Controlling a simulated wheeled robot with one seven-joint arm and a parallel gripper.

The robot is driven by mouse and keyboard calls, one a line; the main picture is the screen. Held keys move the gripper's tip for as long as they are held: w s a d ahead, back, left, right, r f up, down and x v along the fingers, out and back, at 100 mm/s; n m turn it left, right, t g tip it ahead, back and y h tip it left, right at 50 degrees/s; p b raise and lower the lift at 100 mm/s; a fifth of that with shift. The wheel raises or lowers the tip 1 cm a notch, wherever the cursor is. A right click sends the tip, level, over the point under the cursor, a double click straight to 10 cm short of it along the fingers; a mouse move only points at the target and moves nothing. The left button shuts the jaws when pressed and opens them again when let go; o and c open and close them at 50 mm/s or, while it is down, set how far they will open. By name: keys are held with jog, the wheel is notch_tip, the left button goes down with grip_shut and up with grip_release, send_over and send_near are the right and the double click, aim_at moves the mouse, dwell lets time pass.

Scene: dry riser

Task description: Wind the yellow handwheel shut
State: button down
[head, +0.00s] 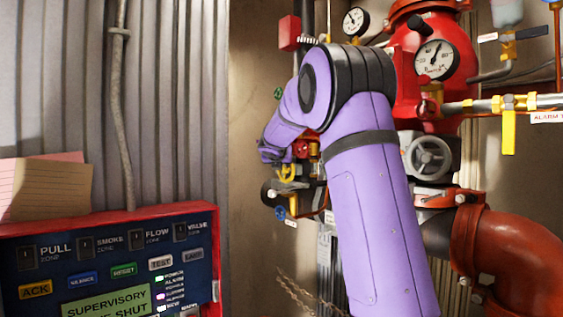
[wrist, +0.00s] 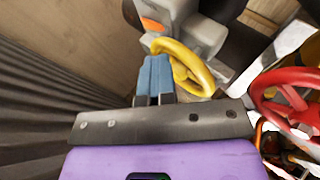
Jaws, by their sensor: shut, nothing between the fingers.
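The yellow handwheel (wrist: 203,73) is in the middle of the wrist view, on a grey valve body (wrist: 196,35) with an orange mark. In the head view the yellow handwheel (head: 287,172) shows small, just below the end of my purple arm. My gripper (wrist: 155,62) has blue fingers, shut with nothing between them. The fingertips lie at the left part of the wheel's rim in the wrist view; I cannot tell whether they touch it. In the head view my gripper is hidden behind or merged with the arm's end.
A red handwheel (wrist: 290,95) is close on the right in the wrist view. Blue (head: 280,212) and green (head: 278,93) wheels sit below and above in the head view. A red-framed alarm panel (head: 110,262) stands at left. Red pipework (head: 510,255) fills the right.

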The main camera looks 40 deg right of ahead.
jog(key=shift+s+d+r, duration=0.3)
jog(key=shift+s+d, duration=0.15)
jog(key=shift+s, duration=0.05)
jog(key=shift+a, duration=0.1)
jog(key=shift+a+f, duration=0.15)
jog(key=shift+a, duration=2.1)
jog(key=shift+w, duration=0.1)
